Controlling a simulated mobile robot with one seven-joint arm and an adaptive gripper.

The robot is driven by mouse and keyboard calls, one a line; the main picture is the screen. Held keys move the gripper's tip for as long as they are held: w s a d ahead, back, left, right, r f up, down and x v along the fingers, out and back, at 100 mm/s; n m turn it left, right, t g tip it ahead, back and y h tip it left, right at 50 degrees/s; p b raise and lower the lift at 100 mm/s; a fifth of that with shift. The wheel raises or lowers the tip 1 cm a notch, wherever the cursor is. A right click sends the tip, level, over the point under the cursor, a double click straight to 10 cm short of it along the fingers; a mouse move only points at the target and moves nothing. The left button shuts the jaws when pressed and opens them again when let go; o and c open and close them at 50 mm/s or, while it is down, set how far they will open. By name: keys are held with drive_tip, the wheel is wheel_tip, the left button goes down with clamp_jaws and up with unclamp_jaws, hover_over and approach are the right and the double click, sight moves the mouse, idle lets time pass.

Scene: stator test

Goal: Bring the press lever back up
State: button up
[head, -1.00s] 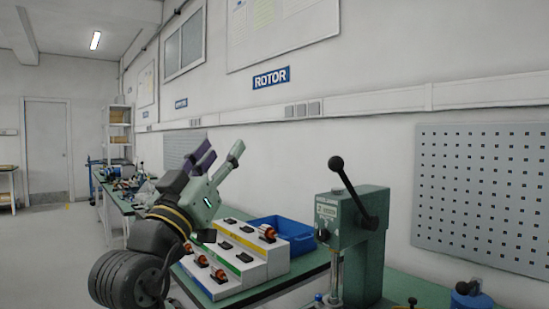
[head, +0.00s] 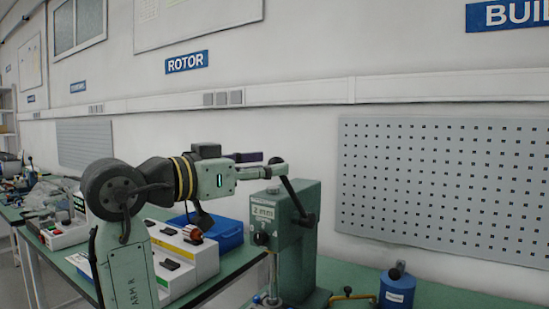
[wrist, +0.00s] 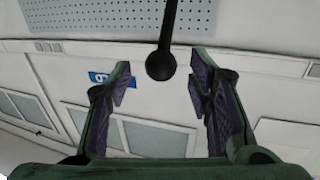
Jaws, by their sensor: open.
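The green press (head: 292,245) stands on the bench right of centre in the head view. Its black lever (head: 294,196) slants up and to the left from the press's side to a round black knob. In the wrist view the lever knob (wrist: 160,66) hangs at the end of the shaft, in the gap between the fingertips. My gripper (head: 274,164) reaches in level from the left at the knob. In the wrist view my gripper (wrist: 160,84) is open, with a purple-padded finger on each side and visible gaps to the knob. In the head view the fingers partly hide the knob.
A blue bin (head: 226,232) and a stepped white rack (head: 180,260) with small parts stand left of the press. A blue canister (head: 397,288) stands to its right. A perforated panel (head: 440,180) hangs on the wall behind. The air above the press is clear.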

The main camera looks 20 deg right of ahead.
sight(276, 162)
drive_tip(key=shift+p+x, duration=0.3)
drive_tip(key=shift+x, duration=1.35)
clamp_jaws()
